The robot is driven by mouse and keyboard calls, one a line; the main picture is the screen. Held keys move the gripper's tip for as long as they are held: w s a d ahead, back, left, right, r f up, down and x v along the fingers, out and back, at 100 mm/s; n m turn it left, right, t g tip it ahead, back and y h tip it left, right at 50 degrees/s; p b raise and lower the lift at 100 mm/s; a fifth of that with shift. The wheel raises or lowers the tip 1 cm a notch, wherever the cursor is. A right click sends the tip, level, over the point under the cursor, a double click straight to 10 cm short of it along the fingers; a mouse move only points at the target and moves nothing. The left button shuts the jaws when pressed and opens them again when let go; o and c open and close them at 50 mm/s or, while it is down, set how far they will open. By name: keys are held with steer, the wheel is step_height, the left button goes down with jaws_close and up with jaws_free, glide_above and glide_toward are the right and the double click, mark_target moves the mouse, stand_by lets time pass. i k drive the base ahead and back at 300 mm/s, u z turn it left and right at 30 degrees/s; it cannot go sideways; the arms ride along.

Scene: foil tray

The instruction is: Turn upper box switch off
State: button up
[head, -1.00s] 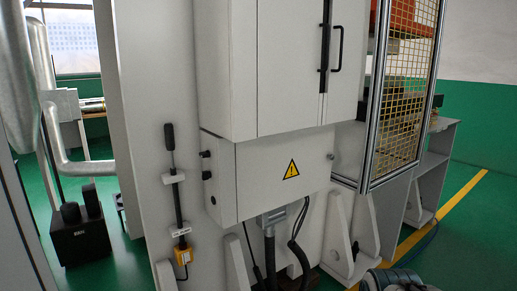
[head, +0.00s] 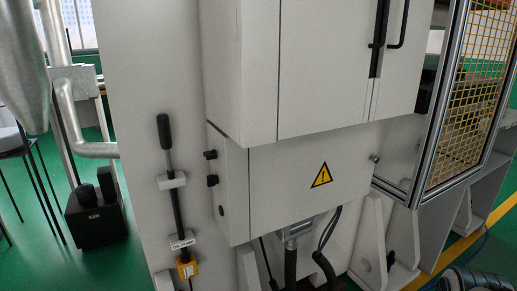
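The upper box (head: 320,60) is a pale grey cabinet with two doors and black bar handles (head: 379,40). A smaller grey box (head: 290,195) with a yellow warning triangle (head: 321,175) sits directly below it. On this lower box's left side are two black knobs, an upper one (head: 210,154) and a lower one (head: 212,180), with a dark round spot beneath. A lever with a black grip (head: 164,131) stands upright on the wall panel to the left. I cannot tell which of these is the named switch, nor any on/off state.
A yellow-mesh guard (head: 470,90) in a metal frame stands at the right. Cables (head: 291,268) hang below the lower box, near support brackets (head: 368,240). A black unit (head: 97,212) stands on the green floor at the left, with pipes (head: 62,50) above it.

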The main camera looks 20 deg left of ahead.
mark_target(211, 154)
steer(key=u, duration=0.65)
steer(key=i, duration=0.9)
steer(key=u, duration=0.95)
